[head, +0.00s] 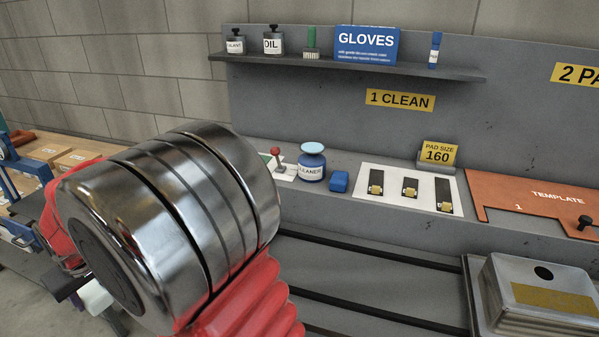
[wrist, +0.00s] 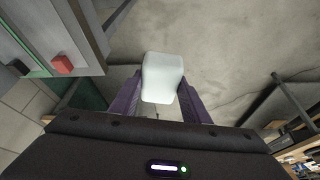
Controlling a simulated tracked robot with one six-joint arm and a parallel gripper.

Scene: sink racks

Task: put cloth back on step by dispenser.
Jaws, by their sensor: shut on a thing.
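A white, rounded block that looks like the folded cloth (wrist: 162,78) is held between the purple fingers of my gripper (wrist: 159,100) in the wrist view. The fingers are shut on its two sides. In the head view a white piece (head: 97,297) shows at the lower left, partly hidden by my arm. The blue and white dispenser marked CLEANER (head: 312,168) stands on the grey step (head: 345,205) of the bench, well to the right of my gripper. A small blue block (head: 339,182) sits just right of the dispenser.
A red-knobbed lever (head: 276,160) stands left of the dispenser. A white plate with several black slots (head: 410,188) and an orange template (head: 540,205) lie to the right. A metal box (head: 540,290) stands in front. A shelf (head: 350,66) hangs above. The wrist view shows bare floor (wrist: 220,50).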

